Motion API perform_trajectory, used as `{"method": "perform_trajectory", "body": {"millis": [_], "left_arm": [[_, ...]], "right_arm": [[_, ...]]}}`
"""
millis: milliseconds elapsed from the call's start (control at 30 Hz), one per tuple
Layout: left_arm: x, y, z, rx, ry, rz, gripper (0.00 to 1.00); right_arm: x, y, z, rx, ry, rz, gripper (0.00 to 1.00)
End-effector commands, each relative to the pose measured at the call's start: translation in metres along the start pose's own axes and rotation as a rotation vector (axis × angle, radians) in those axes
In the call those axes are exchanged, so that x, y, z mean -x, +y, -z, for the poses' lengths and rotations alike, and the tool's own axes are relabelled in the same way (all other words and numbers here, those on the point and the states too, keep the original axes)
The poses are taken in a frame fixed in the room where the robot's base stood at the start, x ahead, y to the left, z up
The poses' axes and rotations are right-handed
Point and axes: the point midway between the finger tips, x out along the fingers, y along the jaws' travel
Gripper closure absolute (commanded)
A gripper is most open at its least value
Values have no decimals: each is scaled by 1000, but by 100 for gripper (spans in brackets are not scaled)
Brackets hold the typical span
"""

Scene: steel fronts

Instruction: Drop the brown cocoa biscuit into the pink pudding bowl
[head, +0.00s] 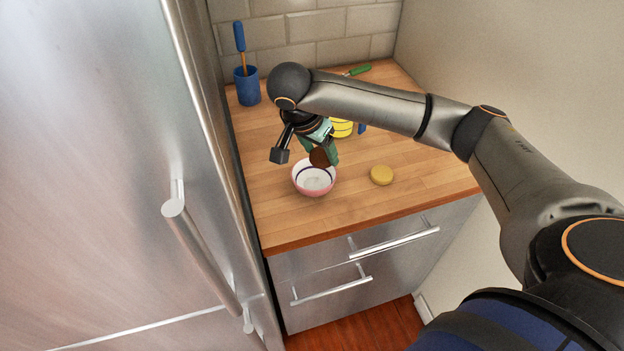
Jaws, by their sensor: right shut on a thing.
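The pink pudding bowl (314,190), white inside with a dark ring, stands upright near the front of the wooden counter. My right gripper (321,157) is shut on the brown cocoa biscuit (319,158). The biscuit is a dark round disc that shows just above the far rim of the bowl in the picture. I cannot tell exactly how high it is above the bowl. The gripper partly hides the biscuit. My left gripper is not in view.
A yellow round biscuit (381,175) lies right of the bowl on the counter (400,208). A yellow striped cup (342,128) stands behind my gripper. A blue holder (247,86) and a green-handled tool (357,70) are at the back. A steel fridge (90,160) borders the left.

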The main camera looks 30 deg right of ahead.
Motion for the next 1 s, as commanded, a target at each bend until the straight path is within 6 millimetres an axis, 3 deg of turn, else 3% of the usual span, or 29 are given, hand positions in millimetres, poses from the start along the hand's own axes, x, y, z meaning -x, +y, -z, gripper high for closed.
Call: {"method": "perform_trajectory", "body": {"millis": [100, 233, 667, 700, 1000], "left_arm": [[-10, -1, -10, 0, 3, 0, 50], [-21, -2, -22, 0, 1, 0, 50], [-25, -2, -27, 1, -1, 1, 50], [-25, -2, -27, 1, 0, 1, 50], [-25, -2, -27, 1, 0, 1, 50]], "right_arm": [[-19, 0, -7, -1, 1, 0, 87], [-31, 0, -12, -1, 1, 1, 87], [-34, 0, -14, 0, 0, 1, 87], [-34, 0, -14, 0, 0, 1, 30], [-34, 0, -14, 0, 0, 1, 0]]}}
